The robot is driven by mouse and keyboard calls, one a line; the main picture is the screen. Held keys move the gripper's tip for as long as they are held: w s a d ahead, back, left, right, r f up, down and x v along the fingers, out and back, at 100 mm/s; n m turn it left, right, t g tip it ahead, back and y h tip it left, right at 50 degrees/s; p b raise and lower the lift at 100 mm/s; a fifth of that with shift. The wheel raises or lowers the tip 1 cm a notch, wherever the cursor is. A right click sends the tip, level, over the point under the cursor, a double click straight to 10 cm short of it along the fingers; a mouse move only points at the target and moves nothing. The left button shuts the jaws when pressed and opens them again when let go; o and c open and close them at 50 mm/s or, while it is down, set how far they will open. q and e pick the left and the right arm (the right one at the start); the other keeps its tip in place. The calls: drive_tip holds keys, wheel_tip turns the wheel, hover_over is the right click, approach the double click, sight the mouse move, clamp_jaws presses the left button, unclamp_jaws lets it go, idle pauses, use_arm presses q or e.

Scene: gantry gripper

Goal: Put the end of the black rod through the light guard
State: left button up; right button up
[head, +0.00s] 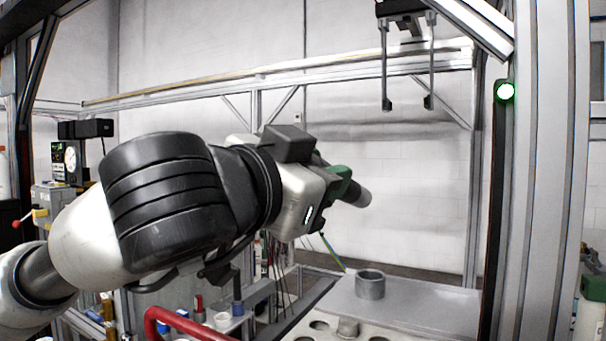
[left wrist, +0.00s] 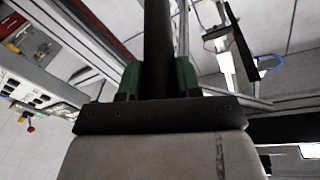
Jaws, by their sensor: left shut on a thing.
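My left arm reaches in from the left in the head view, with the green parts of my left gripper (head: 340,180) near the middle, partly hidden by the wrist. In the left wrist view the green fingers of my left gripper (left wrist: 158,76) are shut on the black rod (left wrist: 157,35), which runs up out of the top of the picture. My right gripper is not in view.
A gantry gripper (head: 406,62) with two long fingers hangs at the upper right. Below stands a grey table (head: 420,308) with a round grey ring (head: 370,284). A red bar (head: 185,325) is at the bottom. Open space lies between my gripper and the post.

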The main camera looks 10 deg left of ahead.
use_arm(q)
drive_tip(key=x, duration=0.3)
drive_tip(key=a+p+x, duration=0.1)
drive_tip(key=x, duration=0.5)
drive_tip(key=shift+w+a+f, duration=0.15)
drive_tip(key=shift+w, duration=0.2)
drive_tip(key=shift+w+d+p, duration=0.25)
drive_tip(key=shift+w+p, duration=0.05)
drive_tip(key=shift+w, duration=0.35)
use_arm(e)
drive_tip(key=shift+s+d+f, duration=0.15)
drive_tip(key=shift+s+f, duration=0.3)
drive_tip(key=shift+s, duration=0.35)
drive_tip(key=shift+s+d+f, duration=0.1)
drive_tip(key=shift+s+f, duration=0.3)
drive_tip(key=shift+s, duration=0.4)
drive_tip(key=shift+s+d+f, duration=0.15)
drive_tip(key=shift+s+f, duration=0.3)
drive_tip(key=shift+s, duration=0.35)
use_arm(q)
drive_tip(key=shift+f, duration=0.1)
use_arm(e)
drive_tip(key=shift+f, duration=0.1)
